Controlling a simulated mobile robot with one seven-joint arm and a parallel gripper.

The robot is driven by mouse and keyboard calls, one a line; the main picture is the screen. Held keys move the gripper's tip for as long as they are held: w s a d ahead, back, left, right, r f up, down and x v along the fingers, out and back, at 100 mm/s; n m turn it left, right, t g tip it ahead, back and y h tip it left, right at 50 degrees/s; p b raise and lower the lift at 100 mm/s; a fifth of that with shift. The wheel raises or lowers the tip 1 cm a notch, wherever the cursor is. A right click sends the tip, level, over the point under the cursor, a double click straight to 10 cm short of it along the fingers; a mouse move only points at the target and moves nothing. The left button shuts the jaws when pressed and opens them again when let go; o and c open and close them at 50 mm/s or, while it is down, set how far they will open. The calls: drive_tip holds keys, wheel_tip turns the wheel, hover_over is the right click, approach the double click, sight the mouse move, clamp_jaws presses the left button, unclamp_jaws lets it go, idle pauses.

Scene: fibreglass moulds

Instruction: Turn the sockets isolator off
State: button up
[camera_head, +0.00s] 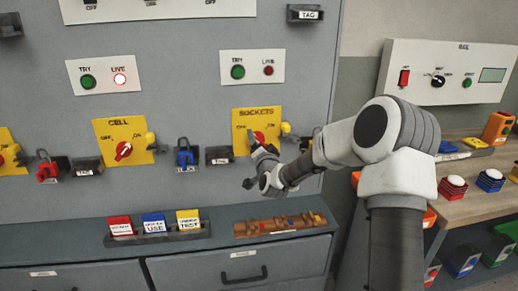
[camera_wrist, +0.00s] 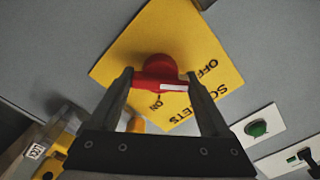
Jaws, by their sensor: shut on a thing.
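The sockets isolator has a yellow plate (camera_head: 241,114) on the grey panel, marked SOCKETS, with OFF on the left and ON on the right. Its red knob (camera_head: 259,136) is partly hidden by my gripper (camera_head: 257,148) in the head view. In the wrist view, my gripper (camera_wrist: 160,80) has its two fingers on either side of the red knob (camera_wrist: 158,68), shut on its handle. A white mark on the handle lies near the ON and OFF lettering; its exact setting is hard to tell.
The sockets TRY/LIVE box (camera_head: 252,67) above has a dark red lamp; the cell box's LIVE lamp (camera_head: 119,79) is lit. The cell isolator (camera_head: 123,151), a blue padlock (camera_head: 185,154) and a tag holder (camera_head: 219,155) are left. A drawer ledge with a brown tray (camera_head: 280,225) lies below.

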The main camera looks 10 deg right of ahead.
drive_tip(key=shift+n, duration=0.5)
drive_tip(key=o, duration=1.2)
drive_tip(key=s, duration=1.7)
drive_tip(key=shift+s, duration=0.2)
